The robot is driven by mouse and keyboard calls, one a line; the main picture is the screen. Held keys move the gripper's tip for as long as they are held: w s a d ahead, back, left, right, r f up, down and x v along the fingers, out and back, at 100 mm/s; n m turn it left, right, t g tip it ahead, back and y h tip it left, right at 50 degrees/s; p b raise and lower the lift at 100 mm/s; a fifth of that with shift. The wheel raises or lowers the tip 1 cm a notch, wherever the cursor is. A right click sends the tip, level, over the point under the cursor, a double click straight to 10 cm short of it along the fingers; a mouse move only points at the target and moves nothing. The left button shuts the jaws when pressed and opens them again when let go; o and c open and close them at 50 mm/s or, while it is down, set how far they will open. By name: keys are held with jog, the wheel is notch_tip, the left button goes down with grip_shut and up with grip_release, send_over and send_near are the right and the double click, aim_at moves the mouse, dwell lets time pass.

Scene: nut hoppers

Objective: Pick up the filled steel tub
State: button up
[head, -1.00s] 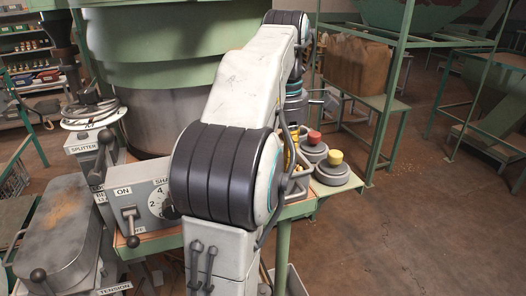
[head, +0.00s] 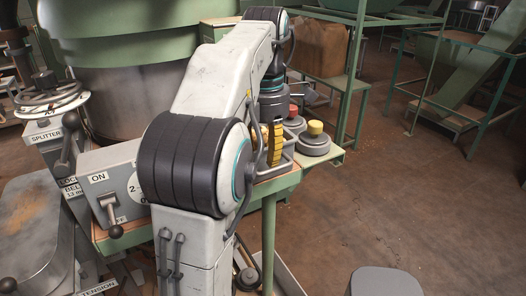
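My gripper (head: 273,150) hangs below my wrist at the far end of my arm, over the green-framed bench. Its yellow finger parts are small and partly behind the arm, so its opening does not show. Bright metal rails (head: 289,160) show beside and below the fingers; whether they belong to a tub is unclear. I cannot pick out a filled steel tub with certainty; my arm covers much of the bench top.
A yellow-topped grey button (head: 315,142) and a red-topped one (head: 293,115) stand right of my gripper. A switch box (head: 115,185) and a large green-and-steel hopper (head: 140,95) are at left. Open brown floor (head: 400,200) lies to the right.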

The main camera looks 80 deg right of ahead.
jog(key=shift+c, duration=0.4)
grip_shut()
jog(key=shift+o, duration=0.7)
grip_release()
